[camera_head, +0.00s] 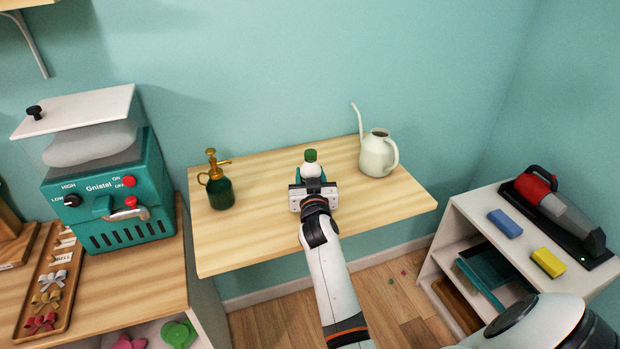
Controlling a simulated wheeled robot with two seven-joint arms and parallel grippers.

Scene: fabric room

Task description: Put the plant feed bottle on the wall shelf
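My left gripper is not in view.
A green spray bottle (220,190) stands left on the shelf, and a white watering can (377,155) stands right at the back. A teal machine (112,205) is at left. A white unit (450,240) with a handheld vacuum (560,210) is at right. The shelf's front is mostly clear.

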